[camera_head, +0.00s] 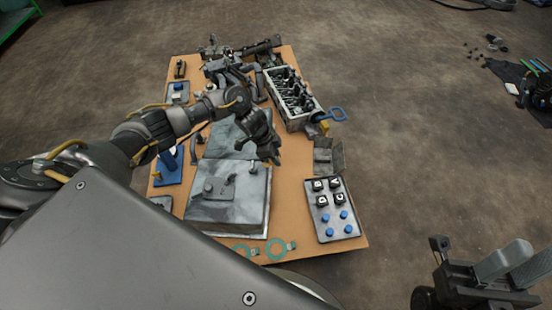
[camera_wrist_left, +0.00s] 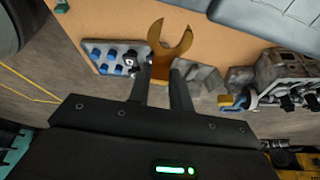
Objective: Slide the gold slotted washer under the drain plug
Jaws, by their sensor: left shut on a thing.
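The gold slotted washer (camera_wrist_left: 164,57) shows in the left wrist view as a two-pronged fork with a stem. My left gripper (camera_wrist_left: 160,88) is shut on its stem, with the open slot pointing away from the fingers. In the head view my left gripper (camera_head: 272,156) hangs above the right part of the grey metal pan (camera_head: 232,212); the washer is too small and dark to make out there. Small raised fittings (camera_head: 230,181) stand on the pan, but I cannot tell which one is the drain plug.
The pan lies on an orange-brown board (camera_head: 295,212). An engine block (camera_head: 292,98) with a blue handle (camera_head: 332,114) stands behind right. A tray (camera_head: 333,209) with black and blue caps lies at right. Teal gaskets (camera_head: 276,249) lie at the front edge.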

